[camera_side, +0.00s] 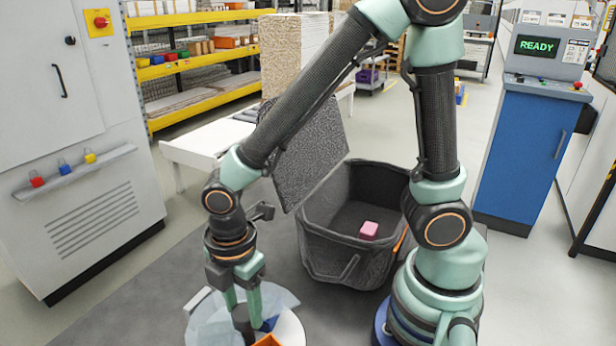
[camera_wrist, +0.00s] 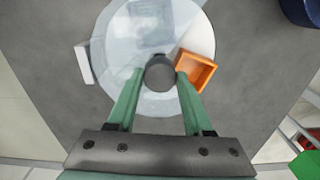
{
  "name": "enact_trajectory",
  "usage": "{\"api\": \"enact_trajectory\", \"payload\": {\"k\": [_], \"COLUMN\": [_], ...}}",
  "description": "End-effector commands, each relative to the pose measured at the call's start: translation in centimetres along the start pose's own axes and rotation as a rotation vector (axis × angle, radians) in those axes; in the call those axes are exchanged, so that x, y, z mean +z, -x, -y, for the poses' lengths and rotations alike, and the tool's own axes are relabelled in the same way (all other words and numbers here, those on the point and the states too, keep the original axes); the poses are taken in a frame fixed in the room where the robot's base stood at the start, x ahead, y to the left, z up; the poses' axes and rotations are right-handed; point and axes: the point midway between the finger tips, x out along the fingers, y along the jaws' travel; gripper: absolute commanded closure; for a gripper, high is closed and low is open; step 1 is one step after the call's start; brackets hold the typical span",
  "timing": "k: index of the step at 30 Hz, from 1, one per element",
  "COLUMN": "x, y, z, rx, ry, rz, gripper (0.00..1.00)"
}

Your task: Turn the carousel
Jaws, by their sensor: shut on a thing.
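The carousel (camera_side: 291,325) is a round pale disc with a see-through cover over much of it, low at the bottom of the side view. It also shows in the wrist view (camera_wrist: 115,50). A dark round knob (camera_wrist: 160,73) stands at its middle. My gripper (camera_wrist: 159,79) points down over the carousel with its green fingers on both sides of the knob, shut on it. In the side view my gripper (camera_side: 242,304) partly hides the knob. An open orange box (camera_wrist: 196,70) sits on the disc just right of the knob.
A small white block (camera_wrist: 84,63) stands beside the disc's left edge. A dark open bin (camera_side: 325,260) with a pink block (camera_side: 368,230) in it stands behind the carousel. A grey cabinet (camera_side: 75,180) is at the left, a blue console (camera_side: 520,150) at the right.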

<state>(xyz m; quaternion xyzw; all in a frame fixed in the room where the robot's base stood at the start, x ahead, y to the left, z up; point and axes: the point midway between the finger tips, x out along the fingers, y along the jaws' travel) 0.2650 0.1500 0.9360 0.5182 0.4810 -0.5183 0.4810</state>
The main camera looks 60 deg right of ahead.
Motion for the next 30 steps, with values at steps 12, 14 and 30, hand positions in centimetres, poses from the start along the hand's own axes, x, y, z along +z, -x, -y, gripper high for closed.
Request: {"api": "enact_trajectory", "payload": {"k": [12,14,30], "x": [0.00,0.00,0.01], "y": [0.14,0.14,0.13], "z": [-0.02,-0.02,-0.02], "rx": [0.000,-0.001,0.000], "ry": [0.198,0.221,0.332], "rz": [0.000,0.000,0.000], "gripper": [1.00,1.00,1.00]}}
